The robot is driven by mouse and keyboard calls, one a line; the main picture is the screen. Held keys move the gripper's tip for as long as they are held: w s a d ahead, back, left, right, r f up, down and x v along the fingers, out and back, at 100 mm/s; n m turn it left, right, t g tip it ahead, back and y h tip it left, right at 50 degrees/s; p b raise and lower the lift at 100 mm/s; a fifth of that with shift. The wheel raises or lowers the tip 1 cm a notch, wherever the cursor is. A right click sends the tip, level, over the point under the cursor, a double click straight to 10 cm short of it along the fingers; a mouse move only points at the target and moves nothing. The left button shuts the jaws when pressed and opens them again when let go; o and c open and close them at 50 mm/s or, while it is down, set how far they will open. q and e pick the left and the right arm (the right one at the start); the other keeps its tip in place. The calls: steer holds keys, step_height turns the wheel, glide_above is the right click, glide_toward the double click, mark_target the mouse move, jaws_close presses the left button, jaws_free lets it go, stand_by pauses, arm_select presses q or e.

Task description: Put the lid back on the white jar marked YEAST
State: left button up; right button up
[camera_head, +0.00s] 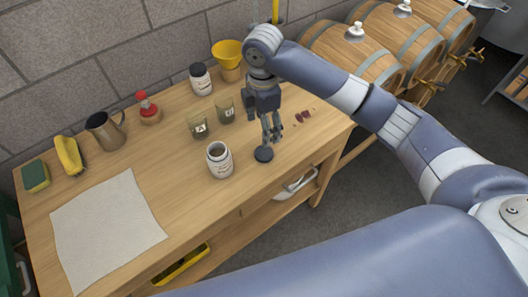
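A white jar (220,166) with a small dark-lettered label stands upright and open near the middle of the wooden table; its lettering is too small to read. A round dark lid (263,155) is just to the right of the jar, apart from it. My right gripper (271,142) points down with its fingertips right above the lid; I cannot tell whether they touch it or how far apart they are. A second white jar (201,82), with its dark lid on, stands farther back near the wall. My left gripper is not in view.
Two small labelled containers (198,127) stand behind the open jar. A yellow funnel (228,52), red-topped item (147,106), metal jug (104,132), yellow brush (69,155) and sponge (36,176) line the back. A pale cloth (107,228) lies front left. Small dark red pieces (302,117) lie right.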

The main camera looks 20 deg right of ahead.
glide_above(263, 153)
steer(key=f, duration=0.5)
steer(key=shift+w+d+f+p, duration=0.15)
steer(key=shift+w+f+p, duration=0.15)
steer(key=shift+f+p, duration=0.05)
steer(key=shift+s+f+p, duration=0.15)
steer(key=shift+f+p, duration=0.15)
steer(key=shift+f, duration=0.15)
steer(key=f, duration=0.1)
steer(key=f+p, duration=0.1)
steer(key=f, duration=0.1)
steer(key=shift+s+a+f, duration=0.15)
steer(key=shift+a+f, duration=0.05)
steer(key=shift+f, duration=0.45)
steer(key=c, duration=0.7)
